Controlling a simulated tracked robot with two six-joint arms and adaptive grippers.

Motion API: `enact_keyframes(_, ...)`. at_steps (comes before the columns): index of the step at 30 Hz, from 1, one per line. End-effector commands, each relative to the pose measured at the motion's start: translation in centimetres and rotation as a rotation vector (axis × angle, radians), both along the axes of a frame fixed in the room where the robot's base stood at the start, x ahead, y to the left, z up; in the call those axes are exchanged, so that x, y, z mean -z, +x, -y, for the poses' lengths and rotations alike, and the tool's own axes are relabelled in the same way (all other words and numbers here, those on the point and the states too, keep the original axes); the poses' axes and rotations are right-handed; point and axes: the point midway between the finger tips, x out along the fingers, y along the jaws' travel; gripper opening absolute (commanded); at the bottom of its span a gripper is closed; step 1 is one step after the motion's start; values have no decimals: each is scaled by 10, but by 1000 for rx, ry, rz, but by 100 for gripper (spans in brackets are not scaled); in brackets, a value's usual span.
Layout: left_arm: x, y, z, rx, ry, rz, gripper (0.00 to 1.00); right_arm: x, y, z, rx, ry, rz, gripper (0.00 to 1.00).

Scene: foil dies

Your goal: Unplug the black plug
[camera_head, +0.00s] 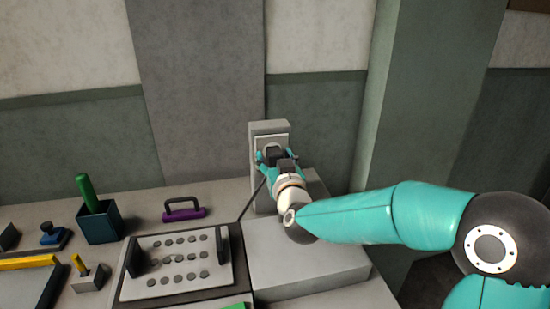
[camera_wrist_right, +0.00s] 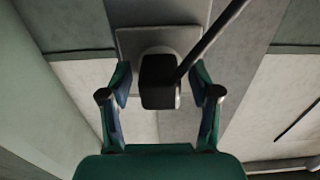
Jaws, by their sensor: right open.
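The black plug (camera_head: 271,150) sits at the pale outlet plate on the front of an upright grey box (camera_head: 263,127) by the wall. It also shows in the right wrist view (camera_wrist_right: 157,82), with its dark cord running off to the upper right. My right gripper (camera_head: 277,158) has teal fingers and is open. In the right wrist view its fingers (camera_wrist_right: 160,84) stand on either side of the plug, with visible gaps. The plug's contact with the outlet is hidden behind its body. My left gripper is not in view.
A grey block (camera_head: 300,250) lies below my right arm. Left of it is a board (camera_head: 180,284) with several grey discs. A purple-based handle (camera_head: 184,213), a dark blue cup (camera_head: 101,228) with a green stick, and a blue knobbed piece (camera_head: 54,238) stand farther left.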

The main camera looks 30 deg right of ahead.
Motion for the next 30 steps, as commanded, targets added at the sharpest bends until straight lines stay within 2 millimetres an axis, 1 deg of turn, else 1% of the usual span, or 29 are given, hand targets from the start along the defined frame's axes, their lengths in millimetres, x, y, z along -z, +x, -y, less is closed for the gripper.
enact_keyframes(28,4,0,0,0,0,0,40,-1,0,-1,-1,1,1,62)
enact_keyframes(30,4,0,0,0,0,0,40,-1,0,-1,-1,1,1,51)
